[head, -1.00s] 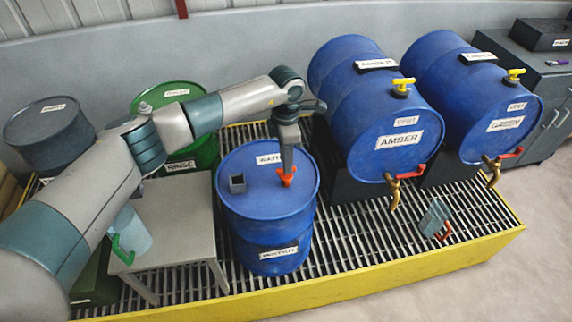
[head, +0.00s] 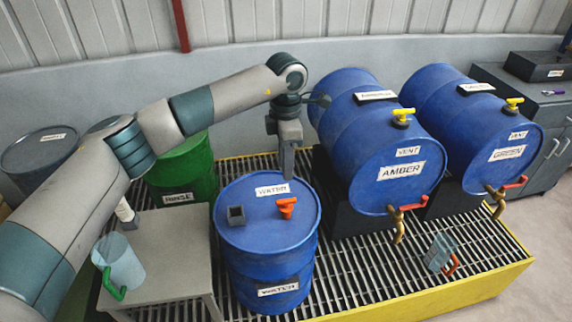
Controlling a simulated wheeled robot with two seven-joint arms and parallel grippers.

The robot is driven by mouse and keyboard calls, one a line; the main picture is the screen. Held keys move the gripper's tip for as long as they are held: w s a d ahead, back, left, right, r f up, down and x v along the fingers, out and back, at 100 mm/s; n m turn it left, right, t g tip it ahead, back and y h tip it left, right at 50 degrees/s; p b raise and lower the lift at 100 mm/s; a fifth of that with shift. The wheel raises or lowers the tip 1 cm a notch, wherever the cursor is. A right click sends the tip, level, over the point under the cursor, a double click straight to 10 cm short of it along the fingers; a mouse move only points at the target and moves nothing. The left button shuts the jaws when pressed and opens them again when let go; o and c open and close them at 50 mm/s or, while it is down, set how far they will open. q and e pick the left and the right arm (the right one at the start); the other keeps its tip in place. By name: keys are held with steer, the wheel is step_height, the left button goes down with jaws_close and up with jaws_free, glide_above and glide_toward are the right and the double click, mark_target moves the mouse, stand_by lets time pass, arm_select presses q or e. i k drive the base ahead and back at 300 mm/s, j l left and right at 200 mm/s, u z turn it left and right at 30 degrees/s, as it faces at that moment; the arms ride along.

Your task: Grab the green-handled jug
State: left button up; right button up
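The green-handled jug (head: 121,265) is a pale translucent blue vessel. It stands upright on the left part of the grey side table, with its green handle towards the front. My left arm passes above and beside it. My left gripper (head: 289,176) points down above the back of the upright blue water drum, well to the right of the jug. The gripper is seen edge-on, so its opening is unclear, and nothing shows in it. My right gripper is out of view.
A red-handled jug (head: 438,254) stands on the grating below the taps. A small white-topped bottle (head: 126,213) stands behind the green-handled jug. Amber (head: 385,150) and green-labelled (head: 490,130) drums lie right.

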mark_target(114, 256)
steer(key=u, duration=1.5)
